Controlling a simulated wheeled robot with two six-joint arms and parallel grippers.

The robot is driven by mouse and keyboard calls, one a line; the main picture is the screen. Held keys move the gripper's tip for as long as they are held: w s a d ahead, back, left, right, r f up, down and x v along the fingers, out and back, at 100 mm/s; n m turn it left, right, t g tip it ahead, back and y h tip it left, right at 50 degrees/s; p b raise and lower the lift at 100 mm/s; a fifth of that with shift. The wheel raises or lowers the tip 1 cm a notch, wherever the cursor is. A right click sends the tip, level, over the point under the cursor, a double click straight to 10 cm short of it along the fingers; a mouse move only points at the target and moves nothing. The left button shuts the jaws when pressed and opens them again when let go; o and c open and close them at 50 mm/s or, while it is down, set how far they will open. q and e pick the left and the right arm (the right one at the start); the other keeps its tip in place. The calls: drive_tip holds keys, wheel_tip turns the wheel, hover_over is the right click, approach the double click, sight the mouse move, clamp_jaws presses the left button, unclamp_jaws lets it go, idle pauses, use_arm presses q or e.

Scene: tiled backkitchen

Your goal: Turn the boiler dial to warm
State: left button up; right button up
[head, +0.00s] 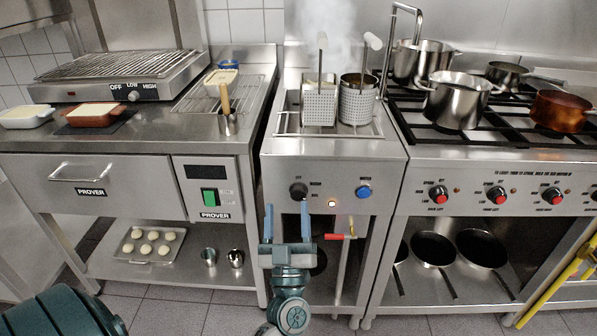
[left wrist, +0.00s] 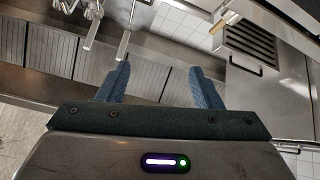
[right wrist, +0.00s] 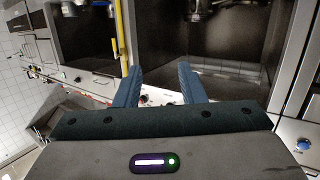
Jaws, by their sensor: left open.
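The boiler (head: 335,148) is the narrow steel unit in the middle of the head view, with steaming baskets in its top. Its black dial (head: 298,190) is on the left of the front panel, with small labels around it; "OFF" is above. I cannot tell the dial's setting. My left gripper (head: 287,205) is open and empty, its fingers upright in the picture, just below and around the dial's column; contact is not visible. The dial is not identifiable in the left wrist view. My right gripper (right wrist: 160,66) is open and empty in the right wrist view.
A blue knob (head: 363,192) and a lit lamp (head: 332,204) are right of the dial. A red-handled tap (head: 340,236) hangs below. The stove (head: 480,165) with pots stands right; the prover (head: 203,187) stands left. Tiled floor is free in front.

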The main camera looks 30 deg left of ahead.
use_arm(q)
drive_tip(key=w+m+g+h+p, duration=0.1)
drive_tip(key=w+g+h+p, duration=0.1)
drive_tip(key=p, duration=0.3)
use_arm(e)
drive_tip(key=s+d+f+g+p, duration=0.2)
drive_tip(key=s+f+g+p, duration=0.4)
drive_tip(key=s, duration=0.7)
drive_tip(key=s+d+f+g+p, duration=0.15)
drive_tip(key=s+f+g, duration=0.25)
drive_tip(key=s+f, duration=0.65)
use_arm(q)
drive_tip(key=m+g+h+p, duration=0.3)
drive_tip(key=g+p, duration=0.1)
approach(298, 196)
drive_tip(key=x, duration=0.9)
drive_tip(key=shift+d, duration=0.1)
use_arm(e)
drive_tip(key=s+d+r+g, duration=0.1)
drive_tip(key=s+g, duration=0.3)
drive_tip(key=s, duration=1.4)
drive_tip(key=shift+s+d+r+g+h, duration=0.2)
drive_tip(key=shift+s+r+g+h, duration=0.1)
drive_tip(key=shift+r+h, duration=0.1)
use_arm(q)
drive_tip(key=c, duration=1)
